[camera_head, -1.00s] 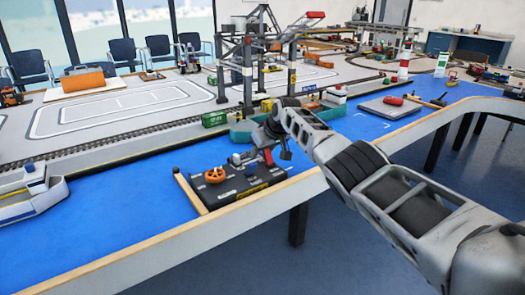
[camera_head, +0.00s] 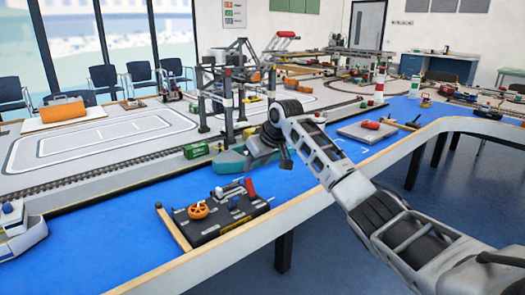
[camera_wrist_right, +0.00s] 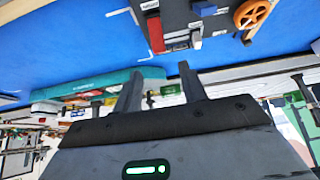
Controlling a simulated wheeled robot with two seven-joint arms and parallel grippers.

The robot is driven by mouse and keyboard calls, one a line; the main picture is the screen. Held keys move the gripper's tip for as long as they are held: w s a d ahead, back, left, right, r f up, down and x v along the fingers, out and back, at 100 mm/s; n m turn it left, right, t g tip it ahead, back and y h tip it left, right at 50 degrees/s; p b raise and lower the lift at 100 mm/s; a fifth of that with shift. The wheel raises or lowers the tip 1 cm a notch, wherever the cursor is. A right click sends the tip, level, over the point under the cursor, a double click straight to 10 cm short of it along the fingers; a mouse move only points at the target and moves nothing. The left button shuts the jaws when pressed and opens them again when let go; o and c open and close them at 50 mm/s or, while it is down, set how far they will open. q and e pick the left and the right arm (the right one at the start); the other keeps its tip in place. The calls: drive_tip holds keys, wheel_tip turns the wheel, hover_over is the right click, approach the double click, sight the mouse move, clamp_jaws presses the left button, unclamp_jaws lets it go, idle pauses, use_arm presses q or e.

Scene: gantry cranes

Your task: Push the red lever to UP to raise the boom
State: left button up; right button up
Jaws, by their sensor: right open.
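The red lever (camera_head: 250,187) stands up at the right end of a black control panel (camera_head: 222,215) on the blue table. An orange wheel (camera_head: 198,211) is on the panel's left part. My right gripper (camera_head: 269,158) is open and empty, above and behind the lever and apart from it. In the right wrist view, the lever (camera_wrist_right: 155,34) shows beyond the two spread fingers (camera_wrist_right: 158,84), with a gap between. The panel labels are too small to read. The gantry crane (camera_head: 228,95) stands behind, with a red-tipped boom (camera_head: 287,35) on top. My left gripper is out of view.
A teal boat hull (camera_head: 231,161) lies behind the panel, close to my right gripper. A white boat (camera_head: 20,232) is at the far left. A grey block with a red piece (camera_head: 366,131) lies to the right.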

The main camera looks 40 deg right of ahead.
drive_tip(key=shift+v, duration=2.1)
